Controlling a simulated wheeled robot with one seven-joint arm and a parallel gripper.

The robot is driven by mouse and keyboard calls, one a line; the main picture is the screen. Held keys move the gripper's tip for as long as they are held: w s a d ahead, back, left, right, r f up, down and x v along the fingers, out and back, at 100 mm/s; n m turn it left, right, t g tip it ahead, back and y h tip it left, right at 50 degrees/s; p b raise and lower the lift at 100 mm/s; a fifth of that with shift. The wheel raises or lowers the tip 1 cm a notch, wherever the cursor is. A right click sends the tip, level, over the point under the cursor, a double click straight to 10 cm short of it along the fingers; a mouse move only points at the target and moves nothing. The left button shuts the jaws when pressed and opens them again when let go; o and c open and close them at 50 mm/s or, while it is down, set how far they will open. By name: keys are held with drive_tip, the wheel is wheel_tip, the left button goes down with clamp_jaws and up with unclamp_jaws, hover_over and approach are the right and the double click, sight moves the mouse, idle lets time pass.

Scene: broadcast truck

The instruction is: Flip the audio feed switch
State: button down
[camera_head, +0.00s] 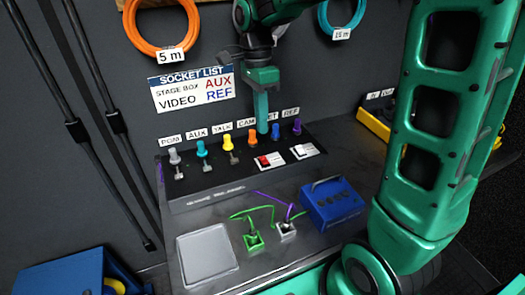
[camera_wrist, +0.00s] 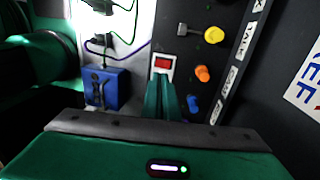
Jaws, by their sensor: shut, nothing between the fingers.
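A dark switch panel (camera_head: 240,170) stands on the counter. It carries a row of coloured knobs, with small lever switches (camera_head: 207,167) in front of the left ones. To their right are a red rocker switch (camera_head: 265,161) and a white rocker switch (camera_head: 303,150). No label reading audio feed is legible. My gripper (camera_head: 262,130) points down over the panel's back right part, its shut fingers close to the orange and blue knobs. In the wrist view, the empty fingers (camera_wrist: 165,97) lie beside the red rocker (camera_wrist: 163,65); contact cannot be told.
A blue box (camera_head: 332,203), a grey pad (camera_head: 206,254), and green (camera_head: 253,241) and grey (camera_head: 287,229) sockets with cables sit in front of the panel. A socket list (camera_head: 192,89) and coiled cables hang behind. A yellow-edged case (camera_head: 374,124) is at right.

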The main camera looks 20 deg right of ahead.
sight(264, 162)
drive_tip(key=f, duration=0.3)
drive_tip(key=s+f, duration=0.1)
drive_tip(key=f, duration=0.5)
drive_tip(key=shift+s+f, duration=0.2)
drive_tip(key=shift+s, duration=0.05)
drive_tip(key=shift+a, duration=0.1)
